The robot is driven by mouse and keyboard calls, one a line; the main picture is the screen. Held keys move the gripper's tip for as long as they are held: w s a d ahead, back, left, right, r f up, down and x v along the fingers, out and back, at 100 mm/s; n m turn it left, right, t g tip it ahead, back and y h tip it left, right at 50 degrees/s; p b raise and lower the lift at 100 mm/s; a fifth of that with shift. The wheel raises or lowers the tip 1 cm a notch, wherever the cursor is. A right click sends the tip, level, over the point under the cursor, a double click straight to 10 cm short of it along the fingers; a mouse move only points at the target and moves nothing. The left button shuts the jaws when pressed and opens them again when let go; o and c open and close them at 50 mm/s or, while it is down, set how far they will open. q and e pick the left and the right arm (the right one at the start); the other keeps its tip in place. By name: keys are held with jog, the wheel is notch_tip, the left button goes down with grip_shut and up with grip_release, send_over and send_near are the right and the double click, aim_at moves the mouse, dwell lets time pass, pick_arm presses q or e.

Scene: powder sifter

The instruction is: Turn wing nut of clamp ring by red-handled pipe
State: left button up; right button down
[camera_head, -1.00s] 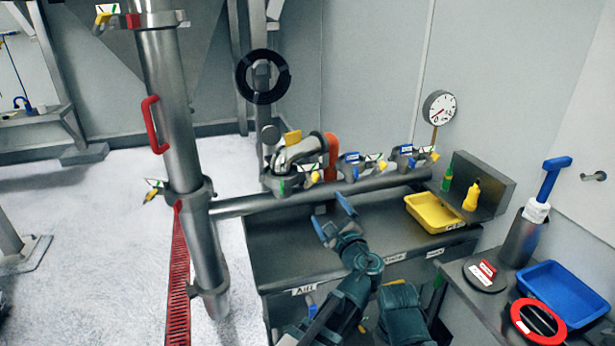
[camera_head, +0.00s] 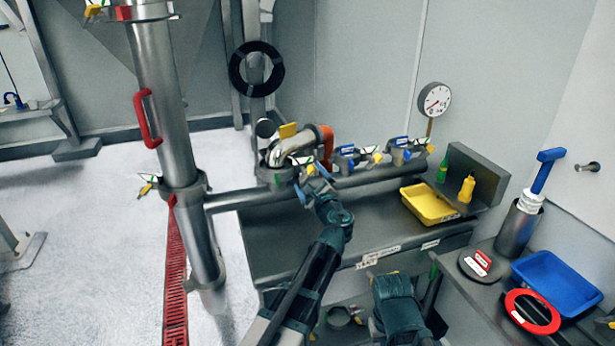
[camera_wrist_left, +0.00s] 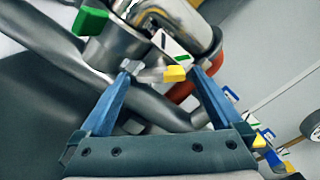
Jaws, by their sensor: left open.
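The clamp ring (camera_head: 279,177) sits under a polished metal elbow pipe (camera_head: 287,146) with a red-orange part (camera_head: 326,146) at its right. Its wing nut (camera_wrist_left: 175,74) has a yellow tip, and a black-and-white tag with green marks is beside it. My left gripper (camera_head: 312,184) is at the right side of this ring. In the left wrist view its blue fingers (camera_wrist_left: 163,72) are open, one on each side of the wing nut. I cannot tell whether either finger touches it.
A vertical pipe with a red handle (camera_head: 147,118) and its own clamp ring (camera_head: 183,191) stands at left. More clamps (camera_head: 345,158) line the pipe to the right.

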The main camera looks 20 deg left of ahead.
pick_arm(q)
jog(key=shift+x, duration=0.9)
jog(key=c, duration=1.3)
